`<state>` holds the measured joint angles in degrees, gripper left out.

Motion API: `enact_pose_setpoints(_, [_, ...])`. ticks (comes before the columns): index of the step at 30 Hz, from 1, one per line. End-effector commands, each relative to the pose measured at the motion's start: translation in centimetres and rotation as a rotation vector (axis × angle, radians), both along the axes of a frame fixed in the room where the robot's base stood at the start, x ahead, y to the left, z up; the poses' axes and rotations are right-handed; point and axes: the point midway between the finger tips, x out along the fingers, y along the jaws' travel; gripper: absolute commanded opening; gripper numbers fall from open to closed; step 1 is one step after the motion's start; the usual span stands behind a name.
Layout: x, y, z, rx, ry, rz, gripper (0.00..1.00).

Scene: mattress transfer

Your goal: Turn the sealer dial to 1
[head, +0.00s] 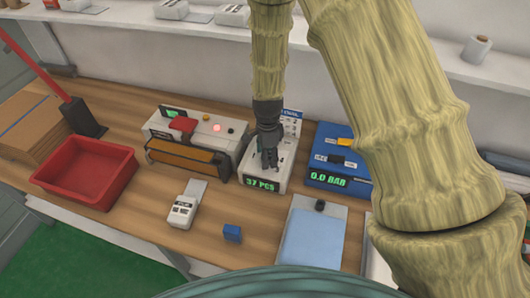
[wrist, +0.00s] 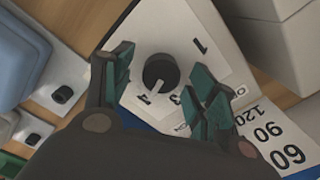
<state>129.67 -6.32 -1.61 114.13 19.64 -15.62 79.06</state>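The dial (wrist: 160,72) is a round black knob on a white plate (wrist: 185,30) with printed numbers in the wrist view. Its pale pointer mark points at or near the 4; the 1 is at the upper right. My gripper (wrist: 166,75) is open, with its dark green fingers on either side of the knob; contact cannot be told. In the head view my gripper (head: 268,158) hangs over a white unit (head: 285,173) reading 37 PCS and hides the dial there.
A white machine with an orange roller (head: 181,155) and a lit red lamp stands left of the gripper. A blue unit (head: 335,178) reading 0.0 BAR is close on the right. A red tray (head: 85,172) and a small blue block (head: 232,233) are on the bench.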

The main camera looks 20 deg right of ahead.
Motion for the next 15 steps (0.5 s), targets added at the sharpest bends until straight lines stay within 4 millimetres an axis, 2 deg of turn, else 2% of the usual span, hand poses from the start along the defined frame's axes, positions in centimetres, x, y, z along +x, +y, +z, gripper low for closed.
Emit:
enact_pose_setpoints(8, [1.0,0.1,-0.8,0.001,0.011,0.001,0.58])
enact_pose_setpoints(11, [1.2,0.2,-0.8,0.001,0.011,0.003,0.44])
enact_pose_setpoints(15, [1.2,0.2,-0.7,0.001,0.010,0.002,0.18])
